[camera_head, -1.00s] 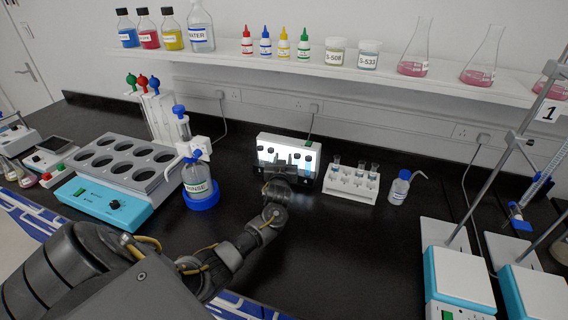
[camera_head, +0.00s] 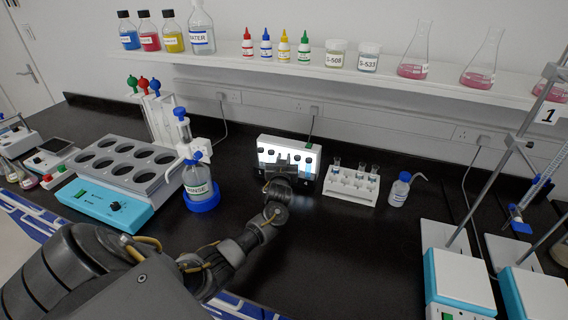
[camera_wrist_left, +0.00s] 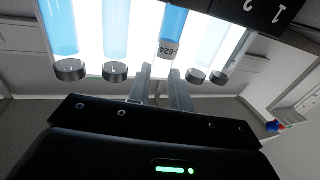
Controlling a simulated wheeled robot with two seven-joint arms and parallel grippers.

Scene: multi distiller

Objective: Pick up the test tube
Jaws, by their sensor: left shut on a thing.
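Several test tubes with blue liquid and dark caps, such as one at the left (camera_wrist_left: 115,35), stand in a row before a bright panel in the left wrist view. A middle tube with a label ending in 624 (camera_wrist_left: 172,42) has its cap end hidden at my fingers. My left gripper (camera_wrist_left: 159,74) is shut on this tube. In the head view, my left gripper (camera_head: 290,163) is at the middle of the lit white rack (camera_head: 290,142). The held tube is hidden there. My right gripper is not in view.
A white rack with several small tubes (camera_head: 351,186) and a small wash bottle (camera_head: 399,188) stand to the right. The rinse bottle (camera_head: 198,182) and a heating block (camera_head: 121,172) stand to the left. The dark bench (camera_head: 345,250) is clear in front.

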